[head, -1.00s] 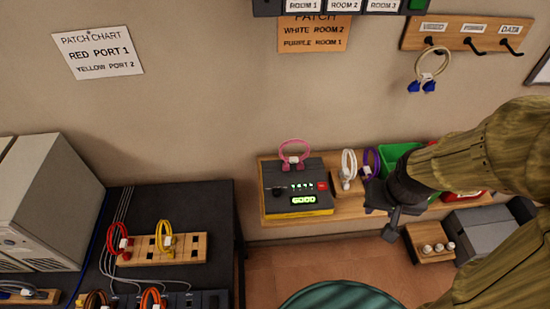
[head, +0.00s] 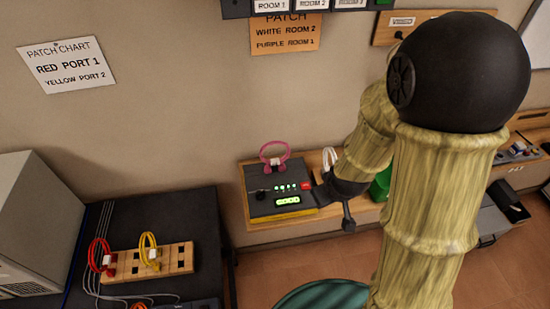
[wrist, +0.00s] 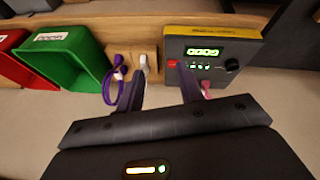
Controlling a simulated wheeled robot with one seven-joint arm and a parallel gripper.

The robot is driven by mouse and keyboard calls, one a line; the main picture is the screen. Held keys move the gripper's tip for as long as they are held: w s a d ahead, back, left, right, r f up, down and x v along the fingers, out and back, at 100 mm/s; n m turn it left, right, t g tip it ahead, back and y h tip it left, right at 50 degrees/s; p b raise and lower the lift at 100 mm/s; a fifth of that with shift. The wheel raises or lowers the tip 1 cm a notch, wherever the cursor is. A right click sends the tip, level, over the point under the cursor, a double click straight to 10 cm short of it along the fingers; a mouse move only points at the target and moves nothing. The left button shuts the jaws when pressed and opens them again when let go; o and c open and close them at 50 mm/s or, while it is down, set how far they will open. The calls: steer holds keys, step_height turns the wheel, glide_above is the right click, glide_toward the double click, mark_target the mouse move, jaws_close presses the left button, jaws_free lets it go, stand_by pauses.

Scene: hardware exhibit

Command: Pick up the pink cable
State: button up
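The pink cable (head: 275,157) is a loop standing at the back edge of the black and yellow tester box (head: 280,203) on the wall shelf. In the wrist view the cable (wrist: 206,87) shows as a small pink bit beside the right finger, mostly hidden by my gripper. The tester box (wrist: 212,50) has a lit green display. My gripper (wrist: 160,88) is open, its two fingers apart with nothing seen between them. In the head view my gripper (head: 325,188) is just right of the tester box, apart from the cable.
A white cable (head: 329,159) stands right of the tester; in the wrist view a purple cable (wrist: 115,80) and green bin (wrist: 68,60) are beside it. Red (head: 101,256) and yellow (head: 149,251) cables sit in a wooden block on the left desk. A green round seat (head: 320,296) is below.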

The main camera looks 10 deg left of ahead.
steer(key=w+a+f+n+t+h+b, duration=0.1)
steer(key=w+a+f+n+t, duration=0.15)
steer(key=f+n, duration=0.35)
steer(key=w+a+f+n+t+h+b, duration=0.1)
steer(key=w+a+f+n+t+h, duration=0.2)
steer(key=n, duration=0.6)
steer(key=s+a+n+t+y, duration=0.1)
steer(key=a+n+t+y, duration=0.1)
steer(key=n+t, duration=0.2)
steer(key=s+a+r+n+t+y, duration=0.1)
steer(key=s+a+n+t+y, duration=0.1)
steer(key=n, duration=0.7)
steer(key=shift+a+r+t+y, duration=0.2)
steer(key=shift+a+t+y, duration=0.4)
steer(key=shift+t, duration=0.25)
steer(key=shift+w+a+b, duration=0.1)
steer(key=shift+b, duration=0.25)
steer(key=w+b, duration=0.2)
steer(key=b, duration=0.1)
steer(key=shift+f, duration=0.25)
steer(key=w+b, duration=0.2)
steer(key=w, duration=0.1)
steer(key=shift+a, duration=0.2)
steer(key=shift+w+a+b, duration=0.2)
steer(key=shift+w+b, duration=0.15)
steer(key=shift+b, duration=0.85)
steer(key=shift+w+b, duration=0.35)
steer(key=shift+b, duration=0.9)
